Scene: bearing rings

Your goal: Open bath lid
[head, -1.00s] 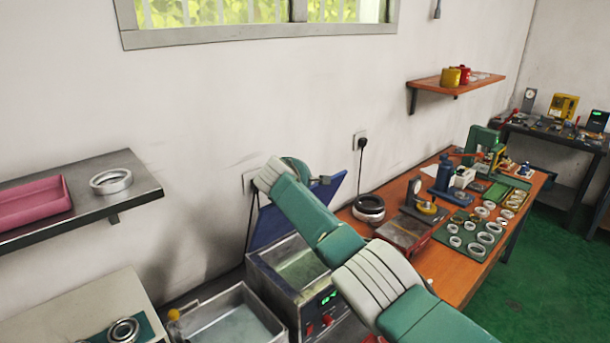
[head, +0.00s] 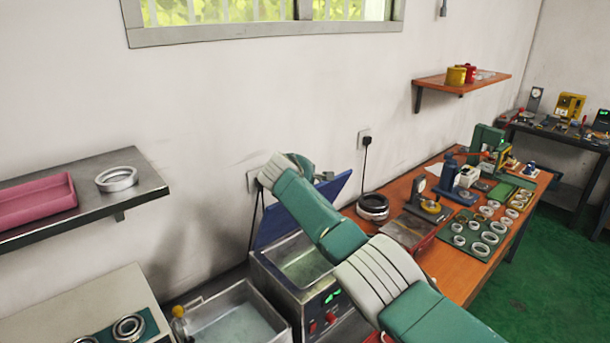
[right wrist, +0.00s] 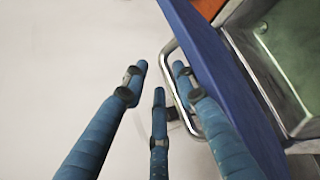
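The bath (head: 318,308) is a metal box with a control panel, at the lower middle of the head view. Its blue lid (head: 272,224) stands raised at the back, tilted up, and the basin shows open. In the right wrist view the lid (right wrist: 222,85) is a blue slab with a silver loop handle (right wrist: 170,62). My right gripper (right wrist: 158,80) is open, its fingers spread apart at the handle; one finger overlaps the loop beside the lid. I cannot tell whether it touches. My right arm hides part of the lid in the head view. My left gripper is not in view.
An open metal tank (head: 235,325) stands left of the bath. An orange bench (head: 450,270) with rings and tools is to the right. A shelf (head: 130,195) with a pink tray (head: 35,203) and a ring (head: 117,179) is at the left. The wall is close behind.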

